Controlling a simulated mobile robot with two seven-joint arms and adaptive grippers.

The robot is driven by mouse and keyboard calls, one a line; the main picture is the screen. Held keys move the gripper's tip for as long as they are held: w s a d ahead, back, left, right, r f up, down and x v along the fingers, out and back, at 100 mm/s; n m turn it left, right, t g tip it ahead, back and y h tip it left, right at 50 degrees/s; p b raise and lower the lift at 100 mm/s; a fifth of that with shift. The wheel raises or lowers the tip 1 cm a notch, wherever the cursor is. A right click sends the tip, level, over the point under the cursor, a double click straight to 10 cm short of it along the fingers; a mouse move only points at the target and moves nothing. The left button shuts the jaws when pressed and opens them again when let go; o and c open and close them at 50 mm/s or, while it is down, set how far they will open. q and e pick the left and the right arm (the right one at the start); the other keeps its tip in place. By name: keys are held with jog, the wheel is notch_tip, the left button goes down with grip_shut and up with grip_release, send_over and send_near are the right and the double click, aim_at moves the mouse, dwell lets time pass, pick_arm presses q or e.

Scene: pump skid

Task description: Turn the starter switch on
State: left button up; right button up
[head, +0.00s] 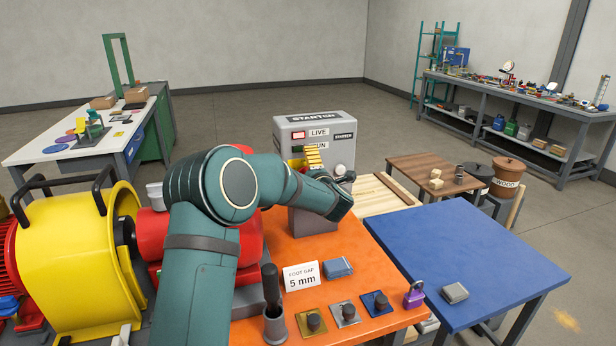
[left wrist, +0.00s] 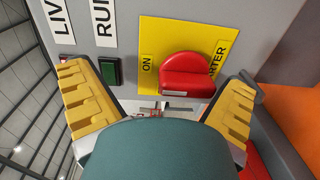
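The grey starter box (head: 348,130) stands at the back of the orange table in the head view, with LIVE and RUN labels. In the left wrist view, the red starter switch (left wrist: 187,72) is a rotary knob on a yellow plate (left wrist: 152,30) marked ON. Its grip bar lies across the picture, below and right of the ON mark. The green lamp (left wrist: 110,71) below the RUN label looks dark. My left gripper (left wrist: 158,75) is open, its yellow fingers on either side of the knob with gaps. In the head view, the left gripper (head: 313,157) hides the knob.
The orange table (head: 330,262) holds a foot gap card (head: 301,276), several small blocks and a purple padlock (head: 414,294). A yellow guard (head: 75,245) stands at left. A blue table (head: 470,255) at right is mostly bare.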

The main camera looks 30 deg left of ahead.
aim_at(304, 141)
pick_arm(q)
jog(key=shift+y, duration=0.4)
jog(key=r, duration=0.8)
jog(key=shift+s+d+r, duration=0.25)
jog(key=shift+s+d, duration=0.05)
jog(key=shift+w+a+f, duration=0.4)
jog(key=shift+a+f, duration=0.05)
jog(key=shift+f, duration=0.05)
jog(key=shift+s+d+r, duration=0.15)
jog(key=shift+s+d, duration=0.05)
jog(key=shift+w+f, duration=0.1)
jog(key=shift+f, duration=0.1)
